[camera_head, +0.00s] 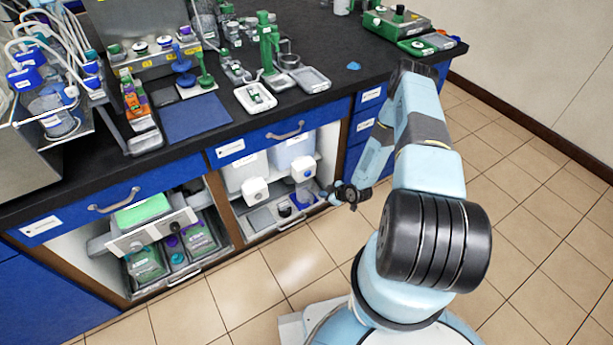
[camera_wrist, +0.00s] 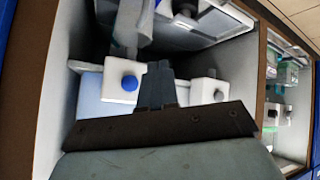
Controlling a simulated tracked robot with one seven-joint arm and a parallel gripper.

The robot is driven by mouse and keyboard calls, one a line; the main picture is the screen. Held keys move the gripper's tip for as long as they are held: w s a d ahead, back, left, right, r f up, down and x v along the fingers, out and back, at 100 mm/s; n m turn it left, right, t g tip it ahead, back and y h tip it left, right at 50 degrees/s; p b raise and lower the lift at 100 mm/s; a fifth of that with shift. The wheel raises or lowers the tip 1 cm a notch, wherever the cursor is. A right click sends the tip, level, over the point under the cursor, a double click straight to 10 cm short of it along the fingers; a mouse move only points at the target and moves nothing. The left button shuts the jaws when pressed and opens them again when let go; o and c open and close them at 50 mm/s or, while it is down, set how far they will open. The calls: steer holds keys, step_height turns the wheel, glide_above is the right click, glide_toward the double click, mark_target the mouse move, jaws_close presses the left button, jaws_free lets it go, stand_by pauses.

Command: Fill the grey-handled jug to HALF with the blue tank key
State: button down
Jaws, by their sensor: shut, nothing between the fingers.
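The blue tank key (camera_head: 307,173) is a blue round knob on a white block at the front of the right-hand tank (camera_head: 293,148), inside the open bench cupboard. It also shows in the wrist view (camera_wrist: 129,83), left of my gripper. My gripper (camera_head: 347,194) is at the cupboard's right side; in the wrist view (camera_wrist: 160,72) its fingers are together and empty, between the two tap blocks and apart from the blue key. Small items, one a dark round piece (camera_head: 284,209), stand on the cupboard floor tray below the taps. I cannot make out which is the grey-handled jug.
A second tank (camera_head: 244,170) with a white tap block (camera_head: 255,190) stands left of the blue-key tank. The cupboard walls are close on both sides. A drawer (camera_head: 285,135) lies above. The tiled floor (camera_head: 300,262) in front is clear.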

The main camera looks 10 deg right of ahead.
steer(key=shift+w+d, duration=0.1)
steer(key=shift+d, duration=0.2)
glide_toward(308, 177)
steer(key=shift+w+a+f, duration=0.25)
steer(key=shift+a+f, duration=0.15)
steer(key=shift+f, duration=0.4)
steer(key=shift+w+a+f, duration=0.3)
steer(key=shift+a+f, duration=0.05)
steer(key=shift+f, duration=0.4)
steer(key=shift+w+a+f, duration=0.25)
steer(key=shift+a+f, duration=0.15)
steer(key=shift+f, duration=0.4)
stand_by(0.4)
steer(key=shift+w+a+r, duration=0.1)
steer(key=shift+w, duration=0.45)
steer(key=shift+w+a, duration=0.15)
steer(key=shift+w, duration=0.35)
stand_by(3.5)
